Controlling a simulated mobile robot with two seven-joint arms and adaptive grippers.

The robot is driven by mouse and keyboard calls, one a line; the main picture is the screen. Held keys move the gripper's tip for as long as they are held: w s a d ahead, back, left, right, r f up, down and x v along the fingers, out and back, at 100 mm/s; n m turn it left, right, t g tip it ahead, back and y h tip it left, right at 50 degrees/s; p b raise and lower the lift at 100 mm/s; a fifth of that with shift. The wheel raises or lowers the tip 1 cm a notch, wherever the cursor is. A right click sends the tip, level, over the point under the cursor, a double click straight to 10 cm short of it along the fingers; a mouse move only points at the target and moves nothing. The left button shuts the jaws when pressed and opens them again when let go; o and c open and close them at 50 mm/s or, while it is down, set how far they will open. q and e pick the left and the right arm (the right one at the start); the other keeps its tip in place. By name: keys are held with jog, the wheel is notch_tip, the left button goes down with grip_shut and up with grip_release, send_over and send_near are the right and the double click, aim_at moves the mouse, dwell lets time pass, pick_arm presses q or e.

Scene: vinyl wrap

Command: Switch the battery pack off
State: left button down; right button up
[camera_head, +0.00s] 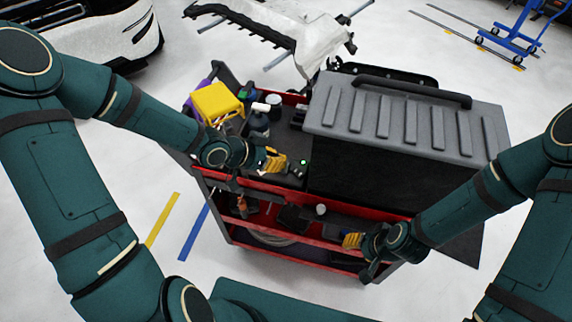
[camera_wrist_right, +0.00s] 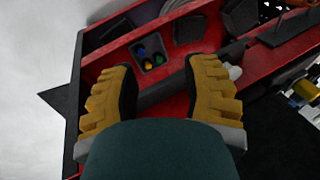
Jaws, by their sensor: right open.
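A small dark device with a green light (camera_head: 303,162) sits on the top tray of the red cart, left of the large grey-lidded case. It may be the battery pack; its switch is too small to make out. My left gripper (camera_head: 279,160) has yellow fingers and is just left of the light, over the tray. Whether it touches the device, and how far its fingers are apart, I cannot tell. My right gripper (camera_head: 352,240) is at the cart's front, low on the right side. In the right wrist view its yellow fingers (camera_wrist_right: 163,68) are wide apart with nothing between them.
The red cart (camera_head: 268,188) carries a yellow container (camera_head: 216,102), bottles and the grey-lidded case (camera_head: 400,122). Its lower shelf holds small items. The right wrist view shows a small holder with coloured pieces (camera_wrist_right: 150,56). White floor (camera_head: 100,170) is clear on the left.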

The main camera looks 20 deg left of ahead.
pick_arm(q)
jog(key=s+f+t+h+b, duration=0.1)
jog(key=b, duration=0.1)
jog(key=s+f+t+h+b, duration=0.1)
jog(key=t+b, duration=0.1)
jog(key=s+f+t+b, duration=0.1)
jog(key=t, duration=0.1)
jog(key=shift+a+f+n+h+b, duration=0.25)
jog(key=shift+a+n+h+b, duration=0.15)
pick_arm(e)
notch_tip(320, 180, down, 6)
jog(key=s, duration=0.1)
jog(key=shift+s+a+f+g, duration=0.2)
jog(key=shift+s+f+g, duration=0.05)
jog(key=shift+g, duration=0.05)
pick_arm(q)
jog(key=shift+w, duration=0.1)
jog(key=b, duration=0.1)
send_over(298, 181)
notch_tip(298, 181, down, 2)
jog(key=shift+w+a+f, duration=0.1)
jog(key=shift+f, duration=0.15)
notch_tip(298, 181, down, 2)
jog(key=shift+f+b, duration=0.25)
jog(key=shift+b, duration=0.1)
jog(key=shift+d+f, duration=0.2)
jog(key=shift+f, duration=0.5)
pick_arm(e)
jog(key=shift+s+f, duration=0.3)
jog(key=shift+f, duration=0.6)
